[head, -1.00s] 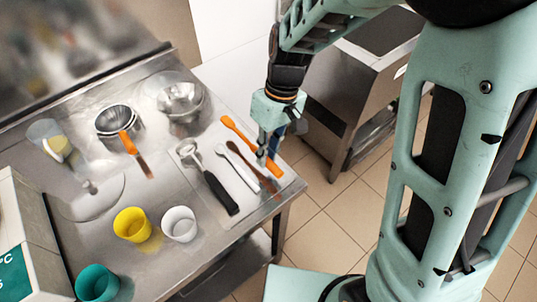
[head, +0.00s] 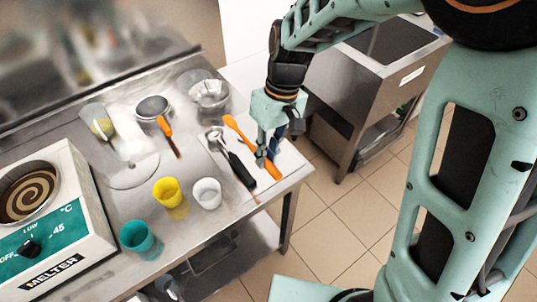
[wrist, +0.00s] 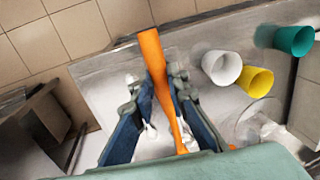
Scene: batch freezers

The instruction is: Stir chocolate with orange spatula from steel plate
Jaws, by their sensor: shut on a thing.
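The orange spatula (head: 236,124) lies across the steel plate (head: 289,158) at the right end of the counter. My gripper (head: 262,158) is shut on its handle, which also shows between my fingers in the wrist view (wrist: 158,72). I cannot tell whether the spatula is clear of the plate. The melter (head: 52,240) stands at the left of the head view. The chocolate (head: 28,192) shows in its round opening as a brown and cream swirl.
A black-handled tool (head: 241,168) lies left of the spatula.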

